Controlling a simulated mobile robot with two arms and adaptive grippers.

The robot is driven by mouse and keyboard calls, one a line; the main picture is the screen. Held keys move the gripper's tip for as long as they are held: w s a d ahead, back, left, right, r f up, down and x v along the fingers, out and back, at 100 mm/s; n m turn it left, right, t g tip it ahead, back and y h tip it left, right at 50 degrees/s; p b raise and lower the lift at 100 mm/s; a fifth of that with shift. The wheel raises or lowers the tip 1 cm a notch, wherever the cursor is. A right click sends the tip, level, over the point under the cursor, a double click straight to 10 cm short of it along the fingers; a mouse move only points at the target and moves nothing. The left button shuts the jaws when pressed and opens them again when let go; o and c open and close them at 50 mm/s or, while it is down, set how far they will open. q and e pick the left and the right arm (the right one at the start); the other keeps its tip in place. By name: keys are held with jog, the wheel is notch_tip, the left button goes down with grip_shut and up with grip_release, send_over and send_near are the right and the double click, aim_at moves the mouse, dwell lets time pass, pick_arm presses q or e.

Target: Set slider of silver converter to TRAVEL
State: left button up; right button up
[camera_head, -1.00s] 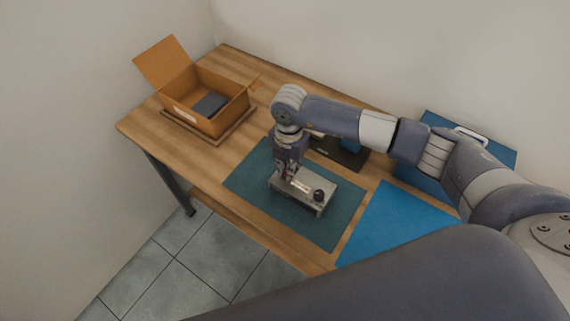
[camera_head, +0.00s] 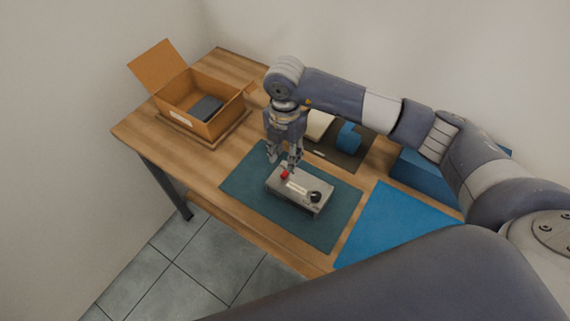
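The silver converter (camera_head: 299,201) lies on the dark green mat (camera_head: 257,207) in the head view. It has a black round knob (camera_head: 315,196) at its right end, a pale label strip (camera_head: 297,187) on top and a small red part (camera_head: 285,175) near its left end. The slider's setting is too small to read. My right gripper (camera_head: 284,163) points down just above and behind the red part, its fingers apart with nothing seen between them. Whether a fingertip touches the converter I cannot tell. My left gripper is not in view.
An open cardboard box (camera_head: 174,116) with a dark item inside stands at the far left. A bright blue mat (camera_head: 395,226) lies right of the green one. Behind are a dark tray (camera_head: 345,157) with a blue item and a blue case (camera_head: 425,174) partly behind my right arm.

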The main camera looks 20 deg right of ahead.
jog(key=shift+r, duration=2.4)
